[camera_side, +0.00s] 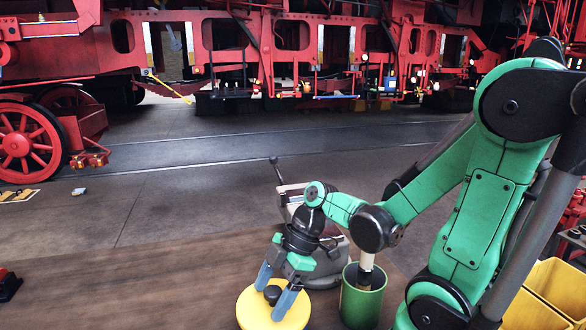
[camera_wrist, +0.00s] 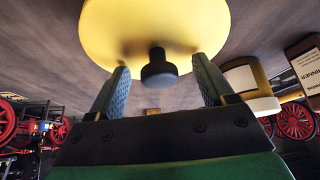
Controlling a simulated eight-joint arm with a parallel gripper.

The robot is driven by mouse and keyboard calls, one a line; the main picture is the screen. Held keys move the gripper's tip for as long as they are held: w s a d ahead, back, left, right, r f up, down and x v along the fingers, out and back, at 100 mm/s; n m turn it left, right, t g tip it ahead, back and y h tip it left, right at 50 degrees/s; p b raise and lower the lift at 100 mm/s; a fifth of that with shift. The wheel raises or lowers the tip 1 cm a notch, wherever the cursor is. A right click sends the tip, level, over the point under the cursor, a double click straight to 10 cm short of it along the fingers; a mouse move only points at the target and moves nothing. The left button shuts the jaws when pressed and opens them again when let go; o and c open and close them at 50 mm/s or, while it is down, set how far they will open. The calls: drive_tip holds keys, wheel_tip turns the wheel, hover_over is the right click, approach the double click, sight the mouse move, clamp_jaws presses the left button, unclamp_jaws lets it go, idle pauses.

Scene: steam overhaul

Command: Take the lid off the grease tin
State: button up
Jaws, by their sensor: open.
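The yellow round lid (camera_side: 252,308) with a black knob (camera_side: 272,295) in its middle is at the bottom of the side view. The grease tin's body under it cannot be made out. My gripper (camera_side: 276,292) points down over the lid, one blue finger on each side of the knob. In the wrist view the lid (camera_wrist: 150,22) fills the top middle, and its knob (camera_wrist: 158,70) stands between the two open fingers of my gripper (camera_wrist: 160,75). Gaps show between the knob and both fingers.
A green pot (camera_side: 362,305) with a handle-like thing in it stands close right of the lid. A grey metal device with a lever (camera_side: 290,200) stands behind my gripper. Yellow bins (camera_side: 555,290) are at the lower right. The bench left of the lid is mostly clear.

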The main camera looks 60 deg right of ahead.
clamp_jaws()
drive_tip(key=shift+r, duration=0.1)
idle(0.4)
